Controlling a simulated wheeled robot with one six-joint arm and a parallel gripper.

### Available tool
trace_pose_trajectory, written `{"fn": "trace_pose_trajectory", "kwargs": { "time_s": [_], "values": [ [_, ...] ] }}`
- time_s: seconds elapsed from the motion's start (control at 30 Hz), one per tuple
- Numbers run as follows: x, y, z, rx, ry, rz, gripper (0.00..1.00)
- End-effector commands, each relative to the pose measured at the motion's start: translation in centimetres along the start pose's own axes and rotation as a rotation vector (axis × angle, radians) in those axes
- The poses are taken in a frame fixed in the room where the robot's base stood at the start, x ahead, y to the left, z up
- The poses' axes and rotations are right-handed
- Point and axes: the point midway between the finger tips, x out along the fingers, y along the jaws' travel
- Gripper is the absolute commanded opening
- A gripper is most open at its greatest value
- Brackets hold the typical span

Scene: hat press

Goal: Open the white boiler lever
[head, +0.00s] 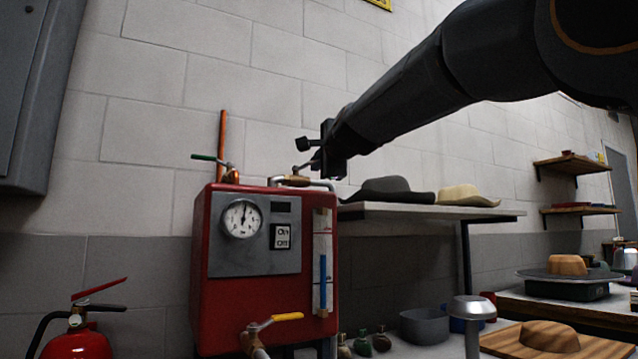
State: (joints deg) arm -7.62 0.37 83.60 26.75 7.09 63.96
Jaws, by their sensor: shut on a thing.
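The red boiler (262,275) stands against the wall, left of centre. On its top, at the right, is a pale metal pipe fitting (292,181) with the white lever (303,165) rising from it. My gripper (318,167) comes in from the upper right and is shut on the white lever. The gripper's dark body hides most of the lever. A green lever (207,158) sits on the boiler's top left beside a copper pipe (222,135), and a yellow lever (286,317) sits low at its front.
Right of the boiler, a shelf (430,210) holds a dark hat (388,192) and a cream hat (466,196). A fire extinguisher (78,345) stands at the lower left. A grey pot (424,326) and a hat form (550,337) are at the lower right.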

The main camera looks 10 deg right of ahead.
Motion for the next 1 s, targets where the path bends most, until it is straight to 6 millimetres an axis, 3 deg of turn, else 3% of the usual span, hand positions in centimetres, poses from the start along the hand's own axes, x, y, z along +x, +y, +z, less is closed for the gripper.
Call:
{"fn": "trace_pose_trajectory", "kwargs": {
  "time_s": [1.0],
  "values": [
    [0.0, 0.3, -0.9, -0.003, -0.143, 0.007, 0.00]
  ]
}}
